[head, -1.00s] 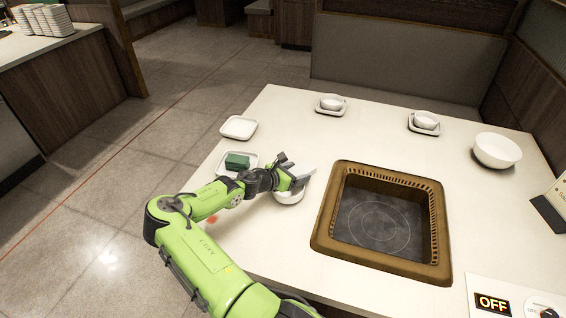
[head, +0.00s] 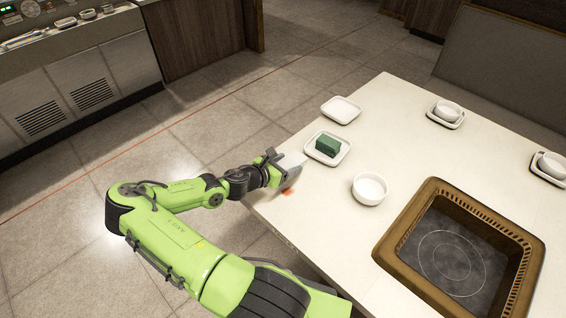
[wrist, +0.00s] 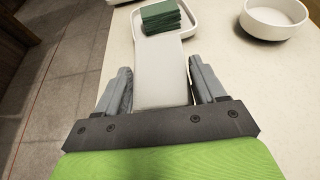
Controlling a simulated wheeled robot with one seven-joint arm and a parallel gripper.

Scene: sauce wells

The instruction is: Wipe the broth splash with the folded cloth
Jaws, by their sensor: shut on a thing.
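My gripper (head: 284,168) is at the table's left edge, shut on a pale, flat folded cloth (wrist: 160,85). The cloth sticks out past both fingertips in the wrist view. An orange-red broth splash (head: 288,191) shows on the white table (head: 330,225), just beside and below the gripper in the head view. Part of the splash may be hidden by the gripper and cloth. The splash does not show in the wrist view. I cannot tell whether the cloth touches the table.
A square white tray (head: 343,151) with a green layered block (head: 327,146) lies just beyond the cloth. A white bowl (head: 369,189) stands to the right. An empty white dish (head: 340,110) is farther back. The brown-framed grill (head: 400,262) is at the right.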

